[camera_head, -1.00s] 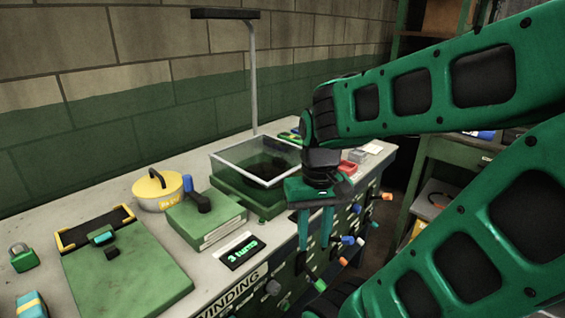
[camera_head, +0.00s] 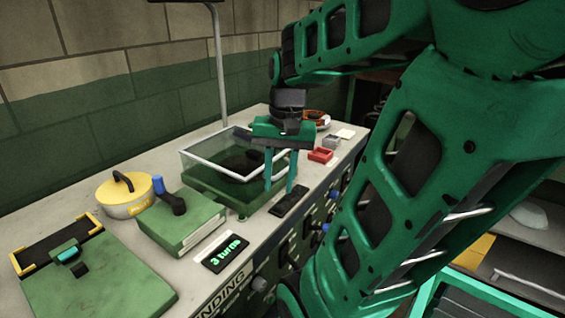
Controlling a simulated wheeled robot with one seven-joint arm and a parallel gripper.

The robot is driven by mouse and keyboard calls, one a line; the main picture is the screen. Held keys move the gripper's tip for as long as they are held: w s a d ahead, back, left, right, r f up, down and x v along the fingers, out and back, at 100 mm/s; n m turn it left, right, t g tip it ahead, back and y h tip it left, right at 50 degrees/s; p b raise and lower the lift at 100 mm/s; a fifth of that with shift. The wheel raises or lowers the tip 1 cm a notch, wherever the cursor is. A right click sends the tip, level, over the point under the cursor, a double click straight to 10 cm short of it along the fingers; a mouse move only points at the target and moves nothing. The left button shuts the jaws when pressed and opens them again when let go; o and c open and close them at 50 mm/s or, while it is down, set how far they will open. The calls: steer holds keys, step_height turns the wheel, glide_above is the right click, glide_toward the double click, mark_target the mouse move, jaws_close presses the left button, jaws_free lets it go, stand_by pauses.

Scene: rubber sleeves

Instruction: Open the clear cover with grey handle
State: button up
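The clear cover (camera_head: 215,163) is a see-through box top with a pale grey rim, on a green base (camera_head: 215,189) on the bench. It looks closed, and dark contents show dimly through it. I cannot make out a separate grey handle. My gripper (camera_head: 279,186) points down at the cover's right side, its two teal fingers apart with nothing seen between them. The gripper hides part of the cover's right edge. I cannot tell whether a finger touches it.
Left of the cover are a green box (camera_head: 181,226) with a blue-knobbed crank, a yellow round tin (camera_head: 127,196) and a "3 turns" display (camera_head: 221,252). A black flat piece (camera_head: 288,203) lies by my fingers. Small red (camera_head: 320,155) and grey trays sit behind right.

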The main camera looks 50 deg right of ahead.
mark_target(285, 169)
steer(key=w+d+r+m+t, duration=0.1)
steer(key=w+d+r+m, duration=0.25)
steer(key=d, duration=0.25)
steer(key=w+d+r+m, duration=0.2)
steer(key=d+r+m, duration=0.15)
steer(key=d, duration=0.25)
steer(key=shift+n, duration=0.3)
steer(key=f, duration=0.3)
steer(key=w+f, duration=0.1)
steer(key=f, duration=0.6)
steer(key=shift+w+a+f, duration=0.1)
steer(key=shift+w+a, duration=0.1)
steer(key=shift+w, duration=0.15)
jaws_close()
